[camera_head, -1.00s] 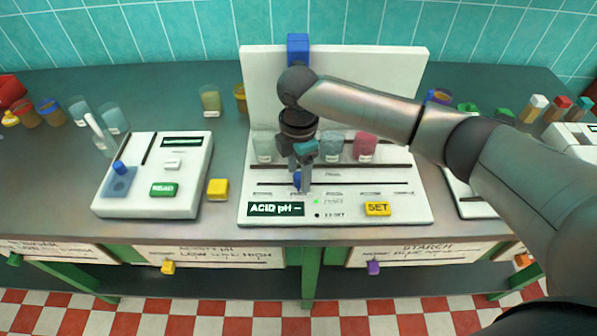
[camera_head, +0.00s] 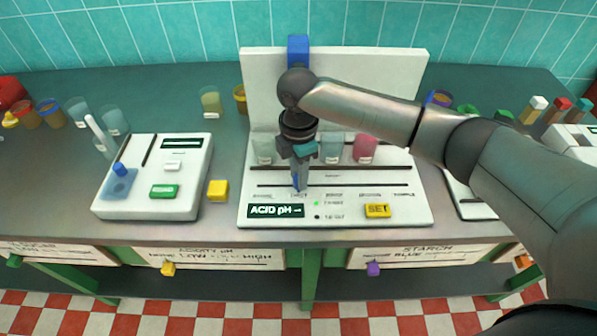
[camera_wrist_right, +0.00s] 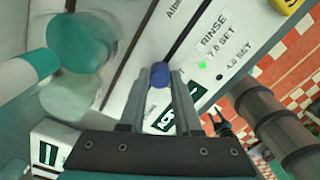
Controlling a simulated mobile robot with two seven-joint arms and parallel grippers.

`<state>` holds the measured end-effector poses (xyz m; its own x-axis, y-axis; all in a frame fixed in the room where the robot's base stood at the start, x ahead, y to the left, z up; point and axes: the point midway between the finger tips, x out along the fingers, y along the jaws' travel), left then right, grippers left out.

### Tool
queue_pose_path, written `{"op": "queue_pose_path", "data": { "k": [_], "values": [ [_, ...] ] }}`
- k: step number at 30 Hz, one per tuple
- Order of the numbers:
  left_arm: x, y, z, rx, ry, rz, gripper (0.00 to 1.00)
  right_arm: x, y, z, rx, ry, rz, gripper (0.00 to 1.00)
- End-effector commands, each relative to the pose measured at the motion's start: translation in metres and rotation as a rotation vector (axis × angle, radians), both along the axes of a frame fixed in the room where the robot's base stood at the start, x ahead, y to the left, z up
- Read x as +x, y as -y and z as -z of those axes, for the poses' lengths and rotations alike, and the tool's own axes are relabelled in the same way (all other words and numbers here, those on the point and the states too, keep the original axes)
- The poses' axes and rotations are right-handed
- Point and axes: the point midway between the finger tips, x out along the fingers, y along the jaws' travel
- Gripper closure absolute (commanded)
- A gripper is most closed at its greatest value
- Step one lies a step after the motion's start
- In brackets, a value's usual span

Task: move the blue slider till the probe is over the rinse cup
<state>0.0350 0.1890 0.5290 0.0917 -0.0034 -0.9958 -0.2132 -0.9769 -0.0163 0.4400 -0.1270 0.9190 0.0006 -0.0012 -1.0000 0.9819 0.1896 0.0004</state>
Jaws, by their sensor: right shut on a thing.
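My right gripper (camera_head: 297,188) reaches down to the front slot of the white panel (camera_head: 420,212). It is shut on the blue slider (camera_wrist_right: 160,75), which shows between its fingers in the right wrist view. In the head view the gripper largely hides the slider. A blue block (camera_head: 298,48) stands at the top of the upright back board, in line with the gripper. My wrist and arm cover the middle of the board, so the probe cannot be made out. Cups (camera_head: 263,149) stand along the panel; which is the rinse cup cannot be told. My left gripper is not in view.
A yellow SET button (camera_head: 378,210) and a display (camera_head: 276,211) reading ACID pH lie in front of the slot. A white meter (camera_head: 150,205) stands at left, with a yellow block (camera_head: 217,190) beside it. Another device is at right.

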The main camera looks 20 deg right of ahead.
Motion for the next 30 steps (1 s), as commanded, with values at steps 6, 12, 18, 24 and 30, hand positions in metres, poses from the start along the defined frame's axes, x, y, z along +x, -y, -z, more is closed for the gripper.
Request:
{"op": "queue_pose_path", "data": {
  "k": [6, 12, 18, 24, 30],
  "values": [
    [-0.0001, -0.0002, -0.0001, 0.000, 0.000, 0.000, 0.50, -0.0004, -0.0003, -0.0002, 0.001, -0.001, -0.001, 1.00],
    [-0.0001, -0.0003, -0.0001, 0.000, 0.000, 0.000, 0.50, -0.0004, -0.0004, -0.0002, 0.001, -0.001, -0.001, 1.00],
    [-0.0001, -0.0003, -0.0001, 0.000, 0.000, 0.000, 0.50, -0.0004, -0.0004, -0.0002, 0.001, -0.001, -0.001, 1.00],
    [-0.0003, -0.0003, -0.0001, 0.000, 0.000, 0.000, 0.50, -0.0004, -0.0005, -0.0002, 0.002, -0.001, -0.001, 1.00],
    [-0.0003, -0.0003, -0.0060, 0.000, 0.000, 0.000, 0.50, -0.0020, 0.0049, -0.0015, 0.001, -0.003, 0.001, 1.00]
  ]
}}
